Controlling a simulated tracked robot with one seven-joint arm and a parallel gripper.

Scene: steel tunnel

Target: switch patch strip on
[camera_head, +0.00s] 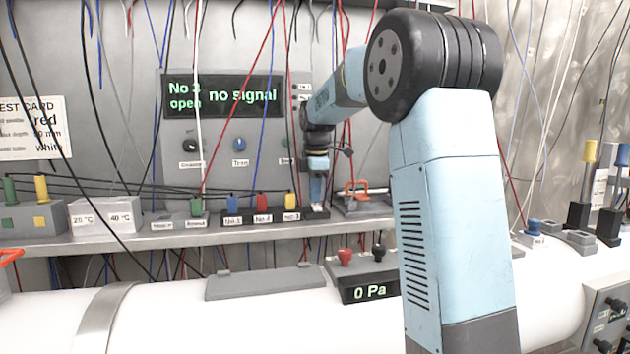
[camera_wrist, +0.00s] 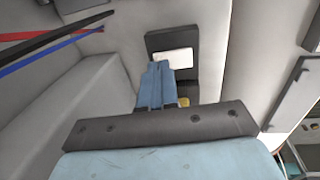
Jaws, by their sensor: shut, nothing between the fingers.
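The patch strip (camera_head: 246,221) is a dark strip on the shelf, carrying blue, red and yellow plugs over labels No.1, No.2 and No.3. My gripper (camera_head: 318,208) points down at the strip's right end, just right of the yellow plug (camera_head: 291,200). In the wrist view my gripper's blue fingers (camera_wrist: 157,66) are shut and empty. They cover part of the dark strip (camera_wrist: 160,40), beside a white rectangular patch (camera_wrist: 173,58) on it. The yellow plug (camera_wrist: 184,101) shows partly behind the fingers. I cannot tell whether the fingertips touch the strip.
A display (camera_head: 222,95) reads "No 3 open" and "no signal", with knobs below it. Cables hang across the shelf (camera_head: 130,240). A block with an orange handle (camera_head: 357,190) stands close right of my gripper. A 0 Pa box (camera_head: 370,290) sits lower down on the white pipe.

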